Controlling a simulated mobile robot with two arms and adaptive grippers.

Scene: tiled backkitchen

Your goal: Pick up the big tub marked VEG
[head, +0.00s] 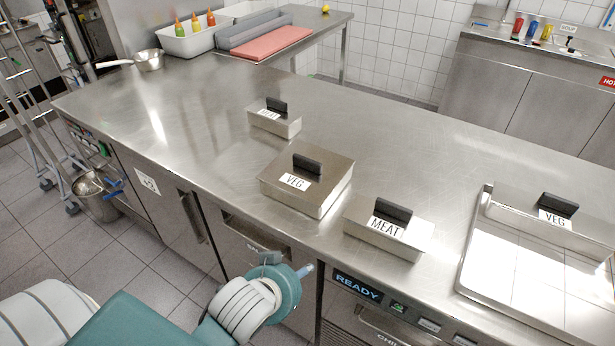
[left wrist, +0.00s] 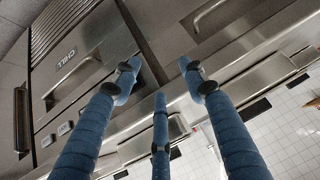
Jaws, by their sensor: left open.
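The big VEG tub (head: 330,190) is a wide, square steel tub with a flat lid, a black handle and a white VEG label. It stands on the steel counter near its front edge, in the middle of the head view. My left gripper (head: 290,264) is in front of the counter, below and apart from this tub. In the left wrist view its three blue fingers (left wrist: 158,82) are spread open with nothing between them. My right gripper is not in view.
A MEAT tub (head: 412,240) stands close to the right of the big tub. A small tub (head: 286,128) stands behind it; its label is hard to read. The shiny tray (head: 500,285) lies at the right. The counter's left part (head: 170,110) is clear, with a pan (head: 149,61) at the back.

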